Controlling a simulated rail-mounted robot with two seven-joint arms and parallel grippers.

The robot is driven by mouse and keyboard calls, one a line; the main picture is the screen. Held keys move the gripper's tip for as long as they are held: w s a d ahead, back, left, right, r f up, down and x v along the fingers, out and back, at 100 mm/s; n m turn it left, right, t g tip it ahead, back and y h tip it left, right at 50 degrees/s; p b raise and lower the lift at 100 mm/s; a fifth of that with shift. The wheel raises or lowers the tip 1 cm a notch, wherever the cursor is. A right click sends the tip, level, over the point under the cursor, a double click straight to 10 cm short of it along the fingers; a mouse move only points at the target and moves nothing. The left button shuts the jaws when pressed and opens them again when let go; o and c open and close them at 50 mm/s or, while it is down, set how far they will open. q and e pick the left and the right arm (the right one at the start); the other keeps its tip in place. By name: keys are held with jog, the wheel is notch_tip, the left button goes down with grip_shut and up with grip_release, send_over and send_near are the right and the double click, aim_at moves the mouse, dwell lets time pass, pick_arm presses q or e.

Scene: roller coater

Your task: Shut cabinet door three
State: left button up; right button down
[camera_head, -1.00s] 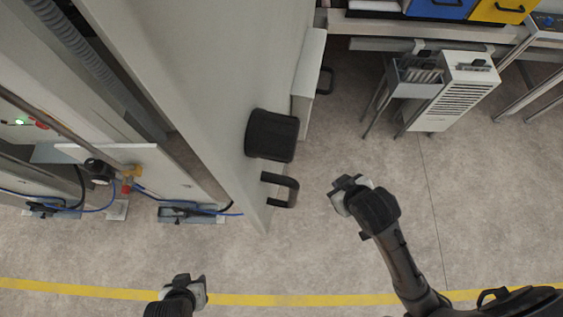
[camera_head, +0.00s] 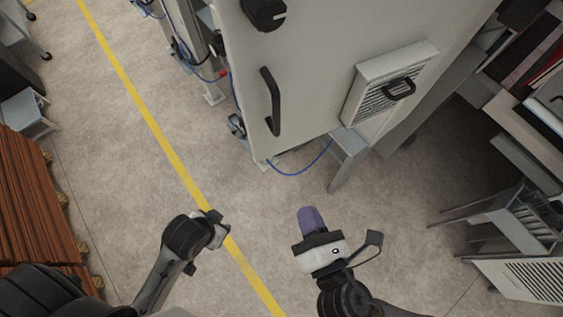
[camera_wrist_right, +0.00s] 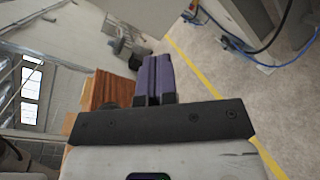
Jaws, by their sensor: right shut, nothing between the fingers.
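A large pale door (camera_head: 320,55) fills the top middle of the head view. It has a long black handle (camera_head: 270,100) near its left edge, a black round fitting (camera_head: 265,12) above and a vented box (camera_head: 388,85) at right. No number is readable, and how far it is open is unclear. My right gripper (camera_head: 308,218) has purple fingers, shut and empty, below the door and apart from it. The fingers (camera_wrist_right: 153,80) also show pressed together in the wrist view. My left gripper (camera_head: 218,229) is low and left of it, away from the door; its jaws are unclear.
Blue hoses (camera_head: 303,167) hang below and left of the door. A metal rack (camera_head: 510,222) stands at right. Brown stacked boards (camera_head: 30,205) lie at left. A yellow line (camera_head: 150,120) crosses the open floor.

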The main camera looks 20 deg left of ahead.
jog(key=n+y, duration=0.1)
jog(key=n, duration=0.2)
jog(key=n+y+b, duration=0.1)
jog(key=n+b, duration=0.6)
jog(key=b, duration=0.3)
send_near(265, 145)
jog(key=p+x, duration=0.1)
jog(key=x, duration=0.5)
jog(key=shift+a, duration=0.2)
jog(key=shift+w+a+p, duration=0.3)
jog(key=shift+w+a, duration=0.1)
jog(key=shift+w, duration=0.05)
pick_arm(q)
notch_tip(265, 145, down, 8)
jog(key=shift+w+a+f, duration=0.15)
jog(key=shift+w+a, duration=0.05)
jog(key=shift+a, duration=0.15)
jog(key=shift+d, duration=0.15)
